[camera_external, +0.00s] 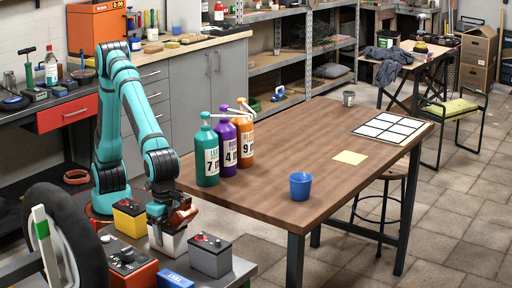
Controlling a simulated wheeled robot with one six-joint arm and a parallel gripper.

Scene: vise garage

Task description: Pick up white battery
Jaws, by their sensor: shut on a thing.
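The white battery (168,243) stands among other batteries on a dark surface (235,270) at the lower left. My gripper (167,222) is at the top of the white battery, pointing down, and is shut on it. The gripper and the arm's end hide part of the battery's top. I cannot tell whether the battery is lifted off the surface.
A yellow-black battery (129,218), a grey battery (210,257), an orange battery (135,272) and a blue box (174,280) stand close around. A wheel (75,245) is at left. A wooden table (280,200) with bottles (207,160) and a blue cup (300,187) is to the right.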

